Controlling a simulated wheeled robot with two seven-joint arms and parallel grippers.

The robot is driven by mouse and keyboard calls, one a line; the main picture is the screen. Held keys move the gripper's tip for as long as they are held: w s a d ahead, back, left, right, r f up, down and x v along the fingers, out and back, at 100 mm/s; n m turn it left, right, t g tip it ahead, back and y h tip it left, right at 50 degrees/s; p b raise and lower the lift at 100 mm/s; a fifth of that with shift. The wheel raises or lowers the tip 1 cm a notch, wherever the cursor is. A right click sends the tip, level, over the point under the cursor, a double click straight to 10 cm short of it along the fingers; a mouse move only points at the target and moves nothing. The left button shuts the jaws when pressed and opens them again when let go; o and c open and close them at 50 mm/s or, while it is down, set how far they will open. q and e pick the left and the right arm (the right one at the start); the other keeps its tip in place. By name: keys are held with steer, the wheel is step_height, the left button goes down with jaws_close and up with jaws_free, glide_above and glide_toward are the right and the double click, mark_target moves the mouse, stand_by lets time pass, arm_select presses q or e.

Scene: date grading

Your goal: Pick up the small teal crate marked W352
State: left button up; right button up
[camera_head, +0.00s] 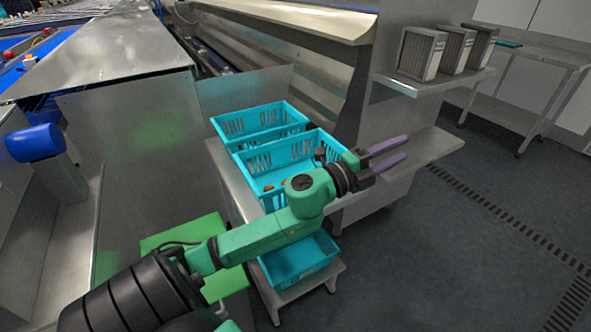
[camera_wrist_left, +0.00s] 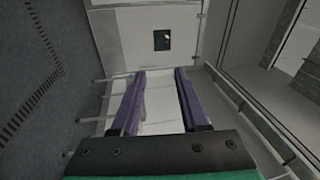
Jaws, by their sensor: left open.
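Three teal crates stand in the head view. A small, low one (camera_head: 300,262) sits at the front on a low metal stand, partly hidden behind my left arm. A larger slotted crate (camera_head: 290,152) stands behind it with a few orange-brown dates inside. Another slotted crate (camera_head: 258,120) stands farther back. No W352 mark can be read on any crate. My left gripper (camera_head: 404,148) is open and empty, to the right of the larger crate and above it, its purple fingers pointing right. The fingers also show in the left wrist view (camera_wrist_left: 160,73), with no crate between them.
A metal shelf (camera_head: 432,82) with several grey-white boxed items stands at back right. A green panel (camera_head: 185,236) lies left of the stand. A metal table (camera_head: 540,56) stands far right. The grey floor (camera_head: 440,260) at right is clear, with a drain grate.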

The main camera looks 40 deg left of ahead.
arm_select(q)
steer(key=s+d+m+g+h, duration=0.45)
steer(key=m+g, duration=0.45)
steer(key=m, duration=0.6)
steer(key=s+a+f+m+g+y, duration=0.1)
steer(key=s+a+f+g+y, duration=0.15)
steer(key=a+y, duration=0.6)
steer(key=s+a+f+m+g+y, duration=0.1)
steer(key=s+a+f+g+y, duration=0.2)
steer(key=a, duration=1)
steer(key=shift+t+y, duration=0.35)
steer(key=shift+y, duration=0.05)
steer(key=x, duration=0.4)
steer(key=p+x, duration=0.1)
steer(key=x, duration=0.4)
steer(key=p+x, duration=0.1)
steer(key=x, duration=0.3)
steer(key=shift+w+a, duration=0.25)
steer(key=shift+w, duration=0.15)
steer(key=shift+w+a+f, duration=0.1)
steer(key=shift+w+f, duration=0.1)
steer(key=shift+f, duration=0.25)
steer(key=shift+s+r, duration=0.1)
jaws_close()
